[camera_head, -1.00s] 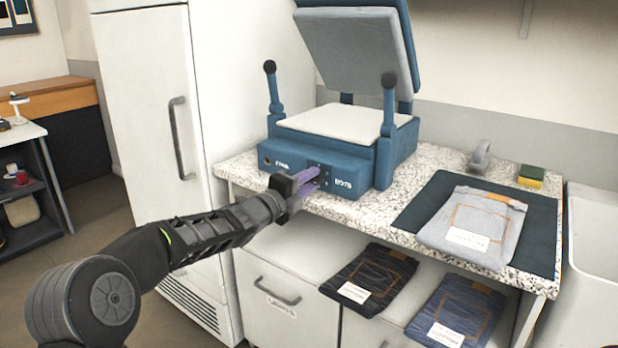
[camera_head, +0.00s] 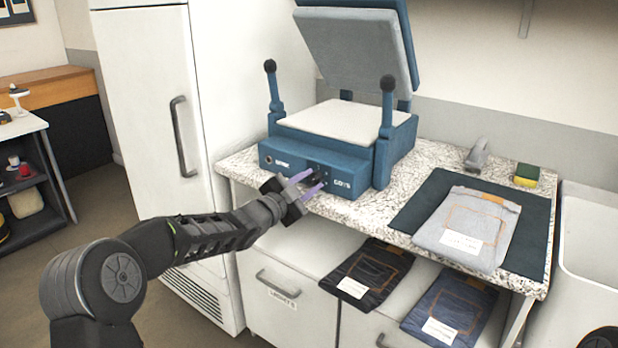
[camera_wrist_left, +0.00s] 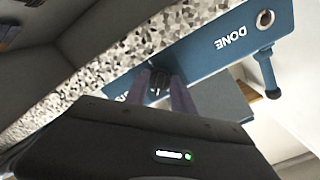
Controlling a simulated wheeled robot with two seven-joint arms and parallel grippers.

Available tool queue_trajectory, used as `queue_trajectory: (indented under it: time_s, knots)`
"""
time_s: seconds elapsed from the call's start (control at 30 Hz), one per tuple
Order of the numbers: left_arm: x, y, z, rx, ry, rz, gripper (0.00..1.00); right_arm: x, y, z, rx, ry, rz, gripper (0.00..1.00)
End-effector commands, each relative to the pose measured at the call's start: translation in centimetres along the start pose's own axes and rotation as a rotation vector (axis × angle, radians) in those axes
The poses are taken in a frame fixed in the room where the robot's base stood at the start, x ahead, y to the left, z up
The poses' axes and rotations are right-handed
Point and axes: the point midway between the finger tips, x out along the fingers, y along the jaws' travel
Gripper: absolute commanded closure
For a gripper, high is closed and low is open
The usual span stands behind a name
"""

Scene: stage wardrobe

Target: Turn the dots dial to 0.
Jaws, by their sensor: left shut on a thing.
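The blue press (camera_head: 345,150) stands open on the speckled counter, its upper plate tilted up. The dark dots dial (camera_head: 314,178) is on its front, just left of white lettering that looks like DOTS. My left gripper (camera_head: 308,182) has its two purple fingers around the dial, shut on it. In the left wrist view the dial (camera_wrist_left: 158,84) sits between the fingertips (camera_wrist_left: 160,90), and the DONE label (camera_wrist_left: 231,39) shows upside-down on the panel. The dial's pointer and marks are too small or hidden to read. My right gripper is not in view.
Folded grey jeans (camera_head: 468,228) lie on a dark mat (camera_head: 408,213) right of the press. A sponge (camera_head: 526,175) and a grey handled tool (camera_head: 477,155) are behind. Darker jeans (camera_head: 366,272) lie below the counter. A white cabinet (camera_head: 150,130) stands left.

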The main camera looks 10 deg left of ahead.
Motion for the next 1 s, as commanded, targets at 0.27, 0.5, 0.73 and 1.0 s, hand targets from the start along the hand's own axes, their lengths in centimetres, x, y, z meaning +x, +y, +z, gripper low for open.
queue_trajectory:
  time_s: [0.27, 0.5, 0.73, 1.0]
  knots:
    - [-0.1, 0.0, 0.0, -0.262, -0.004, 0.002, 1.00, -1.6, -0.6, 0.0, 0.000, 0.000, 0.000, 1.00]
    - [0.0, 0.1, 0.0, -0.486, -0.004, 0.001, 1.00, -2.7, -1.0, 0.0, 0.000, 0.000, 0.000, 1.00]
    - [0.0, 0.2, 0.0, -0.656, -0.003, 0.001, 1.00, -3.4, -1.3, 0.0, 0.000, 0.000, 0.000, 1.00]
    - [-0.1, 0.3, 0.1, -0.763, -0.004, 0.001, 1.00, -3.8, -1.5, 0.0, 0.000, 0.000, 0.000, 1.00]
